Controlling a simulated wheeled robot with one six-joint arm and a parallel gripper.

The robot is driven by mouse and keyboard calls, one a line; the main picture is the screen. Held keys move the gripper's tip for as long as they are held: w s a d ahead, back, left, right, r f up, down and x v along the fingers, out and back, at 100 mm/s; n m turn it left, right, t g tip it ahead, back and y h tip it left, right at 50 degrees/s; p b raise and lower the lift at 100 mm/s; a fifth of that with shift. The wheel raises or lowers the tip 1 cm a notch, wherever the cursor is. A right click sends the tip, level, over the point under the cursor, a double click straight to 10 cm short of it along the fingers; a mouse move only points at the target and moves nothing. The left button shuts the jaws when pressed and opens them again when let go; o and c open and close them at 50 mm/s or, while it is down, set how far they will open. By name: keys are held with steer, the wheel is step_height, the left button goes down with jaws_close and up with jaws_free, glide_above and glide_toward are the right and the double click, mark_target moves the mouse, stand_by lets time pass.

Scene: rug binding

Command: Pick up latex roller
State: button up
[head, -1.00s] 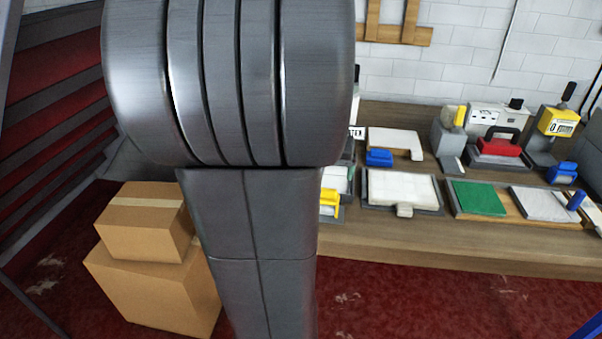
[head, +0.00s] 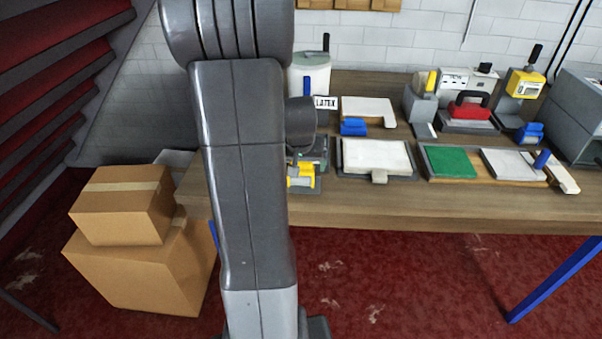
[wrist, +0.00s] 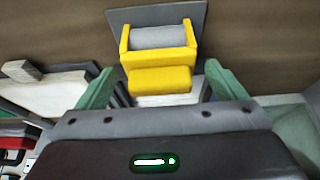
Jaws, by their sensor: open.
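The latex roller is a yellow frame (wrist: 160,80) around a pale grey roller. It lies on a dark grey plate (wrist: 190,14) on the wooden bench. In the head view its yellow body (head: 301,176) shows at the bench's front, partly hidden by my arm. My gripper (wrist: 161,72) is open, with green fingers on either side of the yellow body and visible gaps to both. Nothing is between the fingers in a grip. In the head view the gripper is mostly hidden behind my arm.
A white pot labelled LATEX (head: 311,78) stands behind. To the right are a tray with a white pad (head: 376,157), a blue-handled tool (head: 353,127) and a green pad (head: 452,162). Cardboard boxes (head: 122,203) stand left of the bench (head: 400,204). The bench's front strip is clear.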

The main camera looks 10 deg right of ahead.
steer(key=shift+x, duration=0.9)
steer(key=c, duration=1.4)
steer(key=shift+o, duration=0.2)
steer(key=shift+w+r, duration=0.1)
steer(key=shift+r, duration=0.05)
step_height(320, 180, up, 10)
steer(key=shift+f, duration=0.1)
steer(key=o, duration=0.5)
steer(key=shift+c, duration=0.5)
